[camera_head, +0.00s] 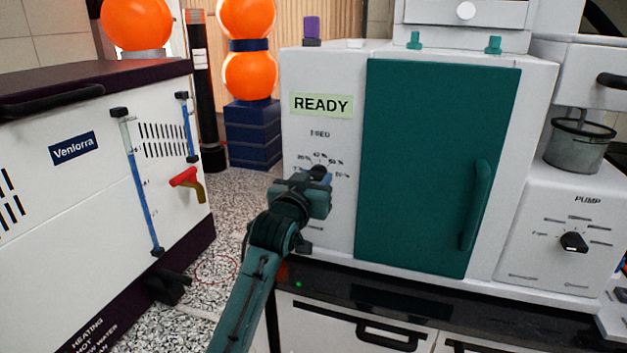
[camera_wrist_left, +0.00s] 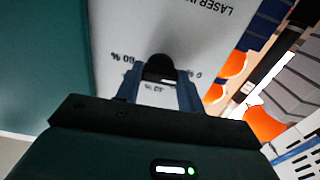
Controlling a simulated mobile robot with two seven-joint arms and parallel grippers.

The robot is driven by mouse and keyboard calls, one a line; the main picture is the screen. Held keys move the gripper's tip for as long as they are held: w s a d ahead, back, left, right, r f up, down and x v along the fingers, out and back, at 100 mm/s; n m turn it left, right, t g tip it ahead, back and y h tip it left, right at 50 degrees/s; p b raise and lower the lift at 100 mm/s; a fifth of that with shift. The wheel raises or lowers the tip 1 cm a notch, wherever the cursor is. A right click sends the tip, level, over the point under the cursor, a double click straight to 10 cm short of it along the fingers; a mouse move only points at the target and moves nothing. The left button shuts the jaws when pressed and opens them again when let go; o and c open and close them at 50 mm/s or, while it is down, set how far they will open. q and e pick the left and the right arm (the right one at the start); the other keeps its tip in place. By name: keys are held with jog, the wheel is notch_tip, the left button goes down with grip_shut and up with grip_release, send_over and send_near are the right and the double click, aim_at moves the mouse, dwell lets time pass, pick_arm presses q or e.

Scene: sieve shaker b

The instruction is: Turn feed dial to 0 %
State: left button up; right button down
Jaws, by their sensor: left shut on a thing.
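The feed dial (camera_head: 318,171) is a small black knob on the white front panel, below the "FEED" label and left of the green door. In the left wrist view the dial (camera_wrist_left: 160,67) sits between my two fingers, with percent marks around it. That view is turned over, and a "0 %" mark shows at the right. My left gripper (camera_head: 321,178) is at the panel and shut on the dial; its fingers also show in the left wrist view (camera_wrist_left: 160,90). The gripper covers part of the scale, and I cannot tell which mark the dial points to. My right gripper is not in view.
A "READY" display (camera_head: 321,104) is above the dial. The green door (camera_head: 430,165) with its handle is just right of my gripper. A pump dial (camera_head: 574,242) is farther right. The white "Venlorra" unit (camera_head: 75,190) stands left, with open floor between.

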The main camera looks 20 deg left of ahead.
pick_arm(q)
jog(key=o, duration=1)
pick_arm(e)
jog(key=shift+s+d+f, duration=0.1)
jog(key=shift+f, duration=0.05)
pick_arm(q)
jog(key=shift+s, duration=0.45)
jog(key=s+b, duration=0.2)
jog(key=s, duration=1)
jog(key=shift+a, duration=0.2)
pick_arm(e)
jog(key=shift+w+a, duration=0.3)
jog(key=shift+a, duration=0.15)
pick_arm(q)
jog(key=shift+s, duration=0.1)
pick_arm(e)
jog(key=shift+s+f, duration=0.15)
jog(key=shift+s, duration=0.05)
